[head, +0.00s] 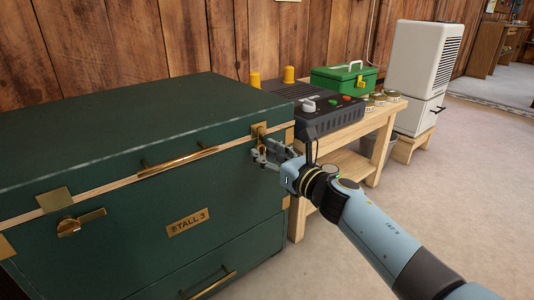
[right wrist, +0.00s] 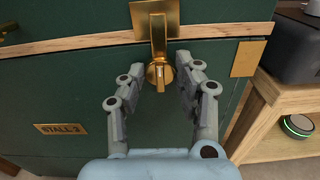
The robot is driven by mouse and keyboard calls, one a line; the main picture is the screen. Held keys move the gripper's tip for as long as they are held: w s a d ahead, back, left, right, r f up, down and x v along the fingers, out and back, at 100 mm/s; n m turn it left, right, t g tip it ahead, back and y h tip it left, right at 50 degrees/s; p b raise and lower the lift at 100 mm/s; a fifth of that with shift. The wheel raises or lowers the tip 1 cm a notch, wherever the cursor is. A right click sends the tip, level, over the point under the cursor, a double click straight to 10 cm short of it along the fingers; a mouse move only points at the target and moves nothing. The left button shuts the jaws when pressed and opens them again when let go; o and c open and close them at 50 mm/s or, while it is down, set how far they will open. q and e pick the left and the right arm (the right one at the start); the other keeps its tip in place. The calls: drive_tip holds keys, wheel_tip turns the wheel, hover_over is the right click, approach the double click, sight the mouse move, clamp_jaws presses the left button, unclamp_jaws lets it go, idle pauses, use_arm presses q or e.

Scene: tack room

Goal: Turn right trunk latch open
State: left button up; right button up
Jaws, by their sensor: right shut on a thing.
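A dark green trunk (head: 120,190) stands at the left with a brass STALL 3 plate (head: 188,222). Its right trunk latch (head: 259,136) is brass, near the right front corner. In the right wrist view the latch lever (right wrist: 158,48) stands upright from a round base across the lid seam, over the brass plate above. My left gripper is not in view.
A wooden bench (head: 352,160) to the right of the trunk carries a dark control box (head: 330,118), a green metal box (head: 343,80) and small tins. A white cabinet (head: 420,65) stands beyond. The floor at the right is clear.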

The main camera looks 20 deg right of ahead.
drive_tip(key=shift+m, duration=0.6)
drive_tip(key=m+p, duration=0.1)
drive_tip(key=m, duration=0.2)
drive_tip(key=shift+r+p, duration=0.1)
drive_tip(key=shift+p, duration=0.2)
drive_tip(key=m+p, duration=0.1)
drive_tip(key=m, duration=0.2)
drive_tip(key=shift+d, duration=0.1)
drive_tip(key=m+p, duration=0.1)
drive_tip(key=m, duration=0.1)
drive_tip(key=shift+m, duration=0.4)
drive_tip(key=m+p, duration=0.1)
drive_tip(key=m, duration=0.2)
drive_tip(key=shift+m, duration=0.3)
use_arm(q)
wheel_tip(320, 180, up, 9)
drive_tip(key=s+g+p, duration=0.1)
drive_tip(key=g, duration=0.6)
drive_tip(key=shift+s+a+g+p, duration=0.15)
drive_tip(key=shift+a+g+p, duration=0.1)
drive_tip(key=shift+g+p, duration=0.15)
use_arm(e)
drive_tip(key=m, duration=0.4)
drive_tip(key=shift+f, duration=0.3)
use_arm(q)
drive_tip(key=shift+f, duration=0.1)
use_arm(e)
drive_tip(key=shift+d, duration=0.1)
